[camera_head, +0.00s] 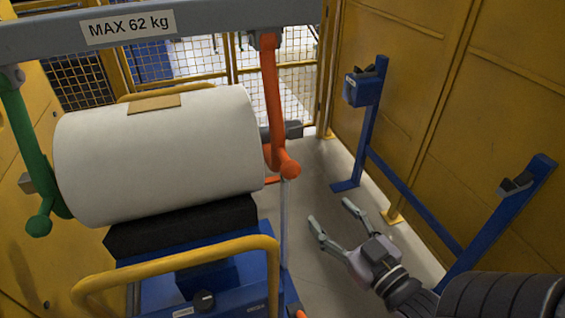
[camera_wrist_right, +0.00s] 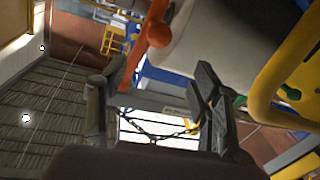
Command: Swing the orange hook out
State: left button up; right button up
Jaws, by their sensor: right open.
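The orange hook (camera_head: 273,105) hangs from the right part of a grey beam (camera_head: 215,22) marked "MAX 62 kg", beside the right end of a white roller (camera_head: 160,155). Its lower end is a round knob that also shows in the right wrist view (camera_wrist_right: 158,34). A green hook (camera_head: 30,150) hangs at the roller's left end. My right gripper (camera_head: 332,216) is open and empty, below and to the right of the orange knob, apart from it. In the right wrist view its fingers (camera_wrist_right: 150,100) are spread with nothing between them. My left gripper is not in view.
The roller rests on a black cradle (camera_head: 180,228) on a blue cart with a yellow handle (camera_head: 180,262). A blue stand (camera_head: 410,180) is along the yellow wall (camera_head: 420,90) at right. Clear floor lies between cart and stand. A mesh fence (camera_head: 300,80) stands behind.

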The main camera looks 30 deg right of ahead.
aim_at(296, 175)
jog(key=w, duration=1.1)
jog(key=w+p, duration=0.1)
jog(key=w, duration=0.5)
jog(key=shift+d+r, duration=0.15)
jog(key=shift+d, duration=0.2)
jog(key=shift+c, duration=0.2)
grip_shut()
